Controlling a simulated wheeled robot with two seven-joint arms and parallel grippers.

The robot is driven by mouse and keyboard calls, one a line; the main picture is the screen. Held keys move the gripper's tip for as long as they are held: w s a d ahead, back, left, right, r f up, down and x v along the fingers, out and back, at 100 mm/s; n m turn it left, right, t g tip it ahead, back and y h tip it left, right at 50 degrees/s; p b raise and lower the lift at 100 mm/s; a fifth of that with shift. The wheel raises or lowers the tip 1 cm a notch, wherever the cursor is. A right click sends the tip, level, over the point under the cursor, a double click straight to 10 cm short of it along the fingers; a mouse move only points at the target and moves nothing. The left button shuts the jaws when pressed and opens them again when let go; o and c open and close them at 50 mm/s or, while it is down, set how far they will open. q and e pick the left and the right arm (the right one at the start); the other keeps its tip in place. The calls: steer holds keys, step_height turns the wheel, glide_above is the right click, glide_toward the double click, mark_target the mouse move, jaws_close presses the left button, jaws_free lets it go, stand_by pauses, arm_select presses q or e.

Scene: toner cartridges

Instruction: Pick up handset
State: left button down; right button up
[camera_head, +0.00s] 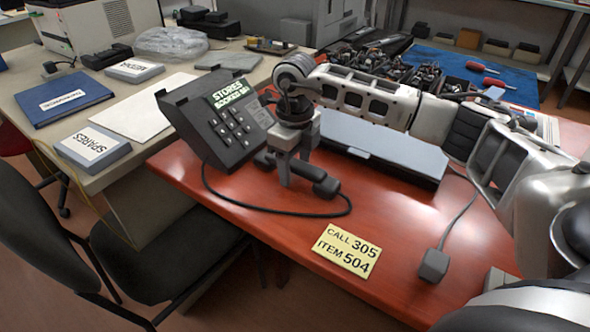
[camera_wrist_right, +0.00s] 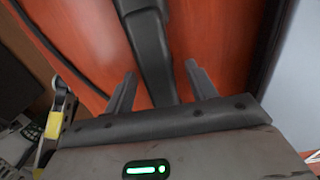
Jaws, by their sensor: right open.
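The black handset (camera_head: 325,186) lies on the red-brown desk in front of the black desk phone (camera_head: 217,125), which has a "STORES" label. A black cord (camera_head: 262,210) loops from the phone towards the handset's near end. My right gripper (camera_head: 292,178) points down at the handset's middle and hides part of it. In the right wrist view the handset (camera_wrist_right: 150,52) runs lengthwise between the two fingers of my right gripper (camera_wrist_right: 160,86), which are open with gaps on both sides. I cannot tell how far down the fingers reach around it. My left gripper is out of view.
A yellow note (camera_head: 347,252) reading "CALL 305 ITEM 504" lies on the desk's front part. A grey flat case (camera_head: 385,155) lies behind my right gripper. A small dark block on a cable (camera_head: 433,265) is at right. A black chair (camera_head: 165,260) stands at left.

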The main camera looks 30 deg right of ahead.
jaws_close()
steer(key=shift+r, duration=0.1)
